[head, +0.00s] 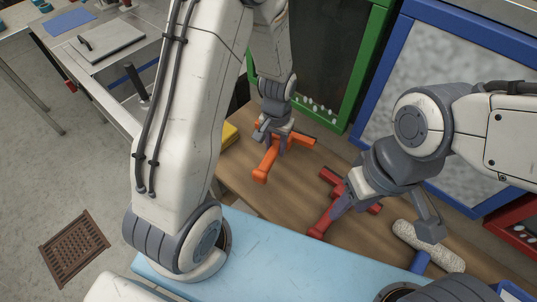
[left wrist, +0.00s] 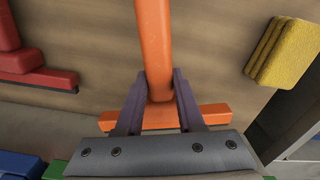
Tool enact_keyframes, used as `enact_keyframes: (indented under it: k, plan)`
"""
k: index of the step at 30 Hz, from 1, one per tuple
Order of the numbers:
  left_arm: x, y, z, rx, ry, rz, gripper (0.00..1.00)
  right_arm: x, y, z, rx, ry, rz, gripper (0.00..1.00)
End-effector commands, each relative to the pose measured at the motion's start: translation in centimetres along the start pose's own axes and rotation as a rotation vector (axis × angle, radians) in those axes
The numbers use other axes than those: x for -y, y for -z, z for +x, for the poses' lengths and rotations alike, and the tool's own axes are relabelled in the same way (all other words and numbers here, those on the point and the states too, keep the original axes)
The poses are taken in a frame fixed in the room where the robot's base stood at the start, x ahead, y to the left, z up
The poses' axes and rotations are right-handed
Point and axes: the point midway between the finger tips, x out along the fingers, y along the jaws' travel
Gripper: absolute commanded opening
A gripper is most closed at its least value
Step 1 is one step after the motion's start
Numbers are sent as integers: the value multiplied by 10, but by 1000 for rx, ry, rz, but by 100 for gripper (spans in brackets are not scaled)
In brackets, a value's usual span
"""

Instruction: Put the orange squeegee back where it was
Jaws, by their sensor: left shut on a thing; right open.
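The orange squeegee (head: 263,170) is at the far side of the wooden worktop, its handle pointing toward the front. My left gripper (head: 283,143) is shut on it; in the left wrist view its two fingers (left wrist: 160,98) pinch the orange handle (left wrist: 153,40) close to the crossbar (left wrist: 215,114). I cannot tell whether the squeegee touches the wood or hangs just above it. My right gripper (head: 387,218) is open and empty, with one finger in front of a red squeegee (head: 320,224).
A yellow sponge (head: 229,135) lies left of the orange squeegee. A fuzzy pale roller (head: 447,260) with a blue handle lies at right. Green (head: 361,78) and blue (head: 383,84) framed panels stand behind. A light blue surface (head: 290,255) lies in front.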

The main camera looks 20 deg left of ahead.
Motion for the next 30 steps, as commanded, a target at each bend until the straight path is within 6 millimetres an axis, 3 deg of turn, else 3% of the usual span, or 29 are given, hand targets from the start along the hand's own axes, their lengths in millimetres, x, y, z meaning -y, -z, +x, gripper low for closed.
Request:
enact_keyframes:
  k: [3, 6, 11, 14, 24, 30]
  plan:
    - [-47, 2, -26, -13, -1, 122, 0, -1, -1, 18, 0, 0, 0, 50]
    - [-78, -5, -48, -11, -2, 200, 0, -2, -2, 25, 1, 0, 0, 50]
    - [-99, -16, -67, -3, 0, 266, 0, -2, -2, 29, 1, 0, 0, 50]
    - [-89, -15, -63, 3, 1, 270, 0, -2, -2, 28, 0, 0, 0, 50]
    - [-16, 6, -18, 3, 0, 266, 0, -2, -1, 21, 0, 0, 0, 50]
    - [6, 14, -3, 1, 0, 270, 0, -1, -1, 19, 0, 0, 0, 50]
